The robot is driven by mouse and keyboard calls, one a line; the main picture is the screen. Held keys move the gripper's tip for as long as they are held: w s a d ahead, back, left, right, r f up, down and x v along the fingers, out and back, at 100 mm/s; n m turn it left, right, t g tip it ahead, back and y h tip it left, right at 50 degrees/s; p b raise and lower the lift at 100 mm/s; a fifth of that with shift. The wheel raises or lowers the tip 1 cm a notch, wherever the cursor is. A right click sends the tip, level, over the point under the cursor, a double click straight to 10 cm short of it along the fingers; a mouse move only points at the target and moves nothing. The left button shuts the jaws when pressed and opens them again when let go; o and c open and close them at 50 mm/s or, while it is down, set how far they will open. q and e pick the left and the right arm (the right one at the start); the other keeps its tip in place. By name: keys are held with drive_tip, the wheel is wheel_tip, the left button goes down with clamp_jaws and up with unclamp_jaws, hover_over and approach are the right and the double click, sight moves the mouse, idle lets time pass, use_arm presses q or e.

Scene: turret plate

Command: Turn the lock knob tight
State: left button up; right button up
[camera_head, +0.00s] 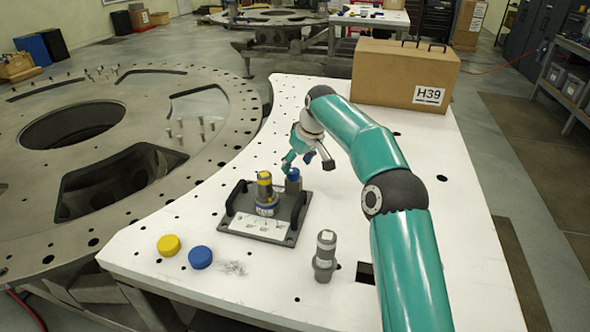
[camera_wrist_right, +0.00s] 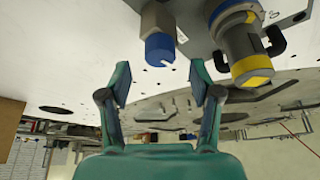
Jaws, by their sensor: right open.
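A dark fixture plate (camera_head: 232,228) with two black handles lies on the white table. On it stand a grey cylinder with a yellow top (camera_head: 265,183) and a smaller post with a blue knob (camera_head: 294,174), the likely lock knob. My right gripper (camera_head: 288,162) is open, close to the blue knob; the arm and wrist partly hide its fingers. In the right wrist view my fingers (camera_wrist_right: 160,72) are spread, with nothing between them. The blue knob (camera_wrist_right: 160,48) appears just beyond their tips, and the yellow-topped cylinder (camera_wrist_right: 246,52) lies to its right. My left gripper is not in view.
A yellow cap (camera_head: 168,245) and a blue cap (camera_head: 200,257) lie at the table's front left. A grey cylinder (camera_head: 325,256) stands right of the plate. A cardboard box marked H39 (camera_head: 404,75) stands at the back. A large metal ring (camera_head: 225,130) is beside the table.

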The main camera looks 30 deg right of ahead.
sight(293, 171)
drive_tip(key=shift+x, duration=1.85)
drive_tip(key=c, duration=1.1)
drive_tip(key=shift+m+h, duration=0.3)
drive_tip(key=shift+m, duration=0.5)
drive_tip(key=shift+c, duration=0.2)
drive_tip(key=o, duration=1.1)
drive_tip(key=shift+o, duration=0.2)
drive_tip(key=shift+r, duration=0.1)
drive_tip(key=v, duration=1.1)
drive_tip(key=shift+r, duration=0.3)
drive_tip(key=shift+s+a, duration=0.1)
drive_tip(key=shift+s, duration=0.05)
